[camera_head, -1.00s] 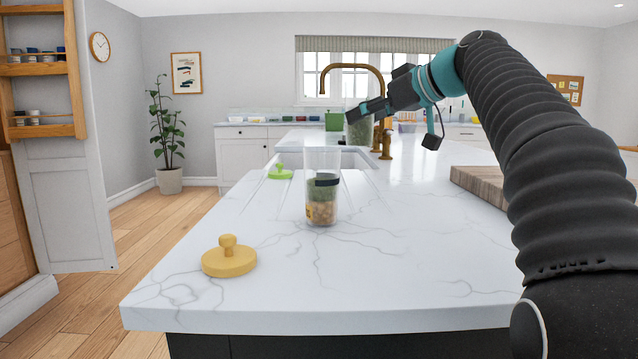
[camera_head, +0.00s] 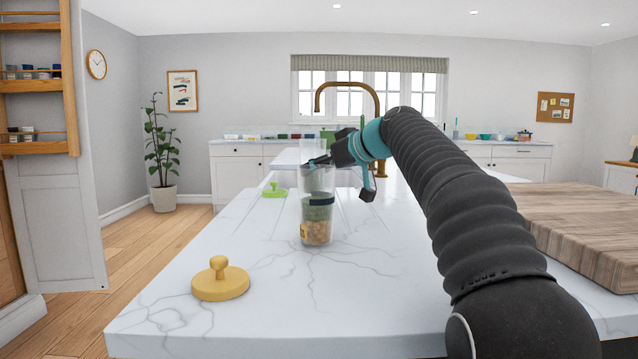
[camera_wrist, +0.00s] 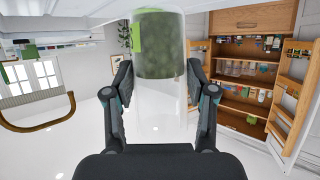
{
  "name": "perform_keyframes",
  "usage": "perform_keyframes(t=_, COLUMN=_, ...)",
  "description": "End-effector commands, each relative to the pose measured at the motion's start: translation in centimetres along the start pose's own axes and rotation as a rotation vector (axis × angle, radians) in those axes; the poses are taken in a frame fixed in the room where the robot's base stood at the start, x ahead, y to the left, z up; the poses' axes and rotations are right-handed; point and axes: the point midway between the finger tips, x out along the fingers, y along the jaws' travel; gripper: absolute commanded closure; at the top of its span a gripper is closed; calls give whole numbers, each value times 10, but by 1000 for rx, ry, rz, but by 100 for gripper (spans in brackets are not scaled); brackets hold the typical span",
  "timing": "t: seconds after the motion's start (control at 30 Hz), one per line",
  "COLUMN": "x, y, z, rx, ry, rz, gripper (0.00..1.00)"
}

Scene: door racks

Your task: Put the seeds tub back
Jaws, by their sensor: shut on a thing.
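My gripper (camera_head: 340,152) is shut on a clear, open-topped tub with dark green contents, held upright above the counter. In the wrist view the tub (camera_wrist: 158,50) sits between both fingers, with a bright green patch on its side. Whether the two tubs touch I cannot tell. A green knobbed lid (camera_head: 273,191) and a yellow knobbed lid (camera_head: 220,283) lie on the counter.
The white marble counter (camera_head: 270,325) is clear at the front. A thick wooden board (camera_head: 590,215) lies at right. A brass tap (camera_head: 379,125) stands behind. An open door rack (camera_head: 38,150) with small jars is at left; pantry shelves (camera_wrist: 245,65) show in the wrist view.

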Motion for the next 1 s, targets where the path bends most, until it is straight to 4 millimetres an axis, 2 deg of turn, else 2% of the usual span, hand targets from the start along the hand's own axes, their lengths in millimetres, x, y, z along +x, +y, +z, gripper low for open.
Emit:
perform_keyframes(t=0.03, x=4, y=0, z=10, rx=3, ry=-1, rz=-1, gripper=87)
perform_keyframes(t=0.2, x=11, y=0, z=27, rx=2, ry=-1, rz=0, gripper=87)
perform_keyframes(t=0.63, x=13, y=0, z=32, rx=1, ry=0, rz=1, gripper=87)
perform_keyframes(t=0.67, x=13, y=0, z=31, rx=1, ry=0, rz=1, gripper=37)
perform_keyframes(t=0.73, x=12, y=0, z=31, rx=1, ry=-1, rz=0, gripper=19)
perform_keyframes(t=1.0, x=12, y=0, z=31, rx=1, ry=-1, rz=0, gripper=19)
